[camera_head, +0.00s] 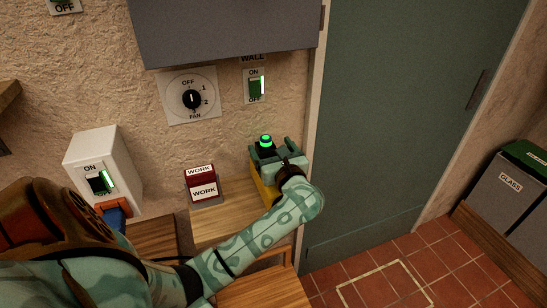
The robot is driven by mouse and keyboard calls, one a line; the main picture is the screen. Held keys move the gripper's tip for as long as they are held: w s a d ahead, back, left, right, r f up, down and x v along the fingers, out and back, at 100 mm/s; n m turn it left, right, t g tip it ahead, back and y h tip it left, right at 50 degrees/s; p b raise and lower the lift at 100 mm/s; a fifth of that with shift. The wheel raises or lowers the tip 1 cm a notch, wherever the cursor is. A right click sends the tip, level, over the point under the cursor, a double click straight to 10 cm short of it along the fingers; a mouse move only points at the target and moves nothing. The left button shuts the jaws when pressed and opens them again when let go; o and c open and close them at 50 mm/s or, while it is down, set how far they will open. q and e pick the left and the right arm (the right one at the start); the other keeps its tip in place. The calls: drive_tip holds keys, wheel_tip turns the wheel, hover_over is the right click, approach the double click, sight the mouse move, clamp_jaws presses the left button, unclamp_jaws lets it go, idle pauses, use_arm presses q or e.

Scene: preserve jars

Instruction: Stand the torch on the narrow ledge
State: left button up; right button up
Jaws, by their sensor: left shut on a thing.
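My left gripper (268,152) is shut on the torch (265,143), a dark upright thing with a glowing green ring on top. Only the torch's upper end shows; the gripper hides the rest. A yellow surface (262,190) shows just below the gripper; I cannot tell whether it is part of the torch or a separate thing. A narrow wooden ledge (232,222) runs along the wall below. The gripper and arm hide its right end, so I cannot tell whether the torch touches it. My right gripper is not in view.
A red block marked WORK (203,184) stands on the ledge, left of the gripper. A fan dial (191,98), a wall switch (255,86) and a white switch box (103,168) are on the wall. A green door (400,120) is right; grey bins (505,190) stand beyond.

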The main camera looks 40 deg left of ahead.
use_arm(q)
drive_tip(key=shift+w+f, duration=0.1)
drive_tip(key=shift+f, duration=0.45)
drive_tip(key=shift+r, duration=0.15)
drive_tip(key=o, duration=1.8)
drive_tip(key=shift+f, duration=0.2)
drive_tip(key=shift+c, duration=0.2)
drive_tip(key=shift+r, duration=0.15)
drive_tip(key=shift+s+d, duration=0.2)
drive_tip(key=shift+d, duration=0.05)
drive_tip(key=v, duration=1.1)
drive_tip(key=shift+s+d, duration=0.2)
drive_tip(key=shift+d, duration=0.05)
